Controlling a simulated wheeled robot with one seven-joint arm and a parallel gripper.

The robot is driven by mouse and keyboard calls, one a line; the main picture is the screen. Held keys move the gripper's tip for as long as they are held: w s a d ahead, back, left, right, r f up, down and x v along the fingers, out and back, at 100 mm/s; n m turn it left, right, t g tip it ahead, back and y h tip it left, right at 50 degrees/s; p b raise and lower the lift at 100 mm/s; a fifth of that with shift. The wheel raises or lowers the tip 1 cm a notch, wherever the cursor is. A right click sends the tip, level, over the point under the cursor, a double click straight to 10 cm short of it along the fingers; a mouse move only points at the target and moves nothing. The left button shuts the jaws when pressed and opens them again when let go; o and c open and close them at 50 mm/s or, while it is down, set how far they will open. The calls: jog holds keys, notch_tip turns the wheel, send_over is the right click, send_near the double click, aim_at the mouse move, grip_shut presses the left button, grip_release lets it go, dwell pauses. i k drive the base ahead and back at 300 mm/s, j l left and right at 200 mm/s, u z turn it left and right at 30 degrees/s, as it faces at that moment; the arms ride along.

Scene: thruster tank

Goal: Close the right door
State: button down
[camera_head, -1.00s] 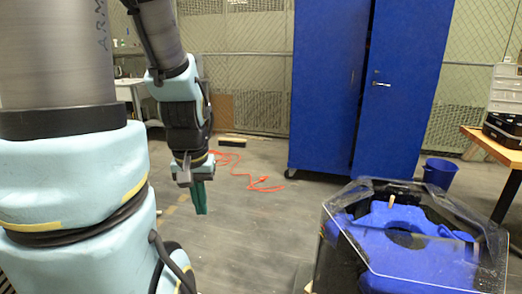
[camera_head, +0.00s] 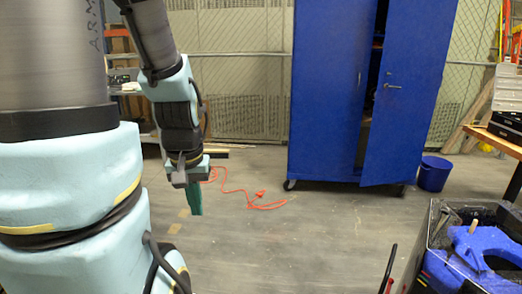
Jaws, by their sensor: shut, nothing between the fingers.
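A tall blue cabinet (camera_head: 325,110) stands in the background, right of centre. Its right door (camera_head: 408,110) is ajar, with a handle (camera_head: 392,86) near its left edge. A dark gap between this door and the cabinet's left part shows some of the inside. My gripper (camera_head: 195,205), with green fingers, hangs pointing down at left of centre. It is empty and shut, in front of and left of the cabinet, apart from the door.
A clear-walled tank with a blue part (camera_head: 485,250) stands at lower right. A blue bucket (camera_head: 434,174) sits right of the cabinet, near a wooden table (camera_head: 495,140). An orange cord (camera_head: 245,196) lies on the floor. Floor before the cabinet looks clear.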

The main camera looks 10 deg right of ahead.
aim_at(419, 34)
jog(key=i+z, duration=0.15)
jog(key=i, duration=0.65)
jog(key=i+j+z, duration=0.15)
jog(key=i, duration=0.65)
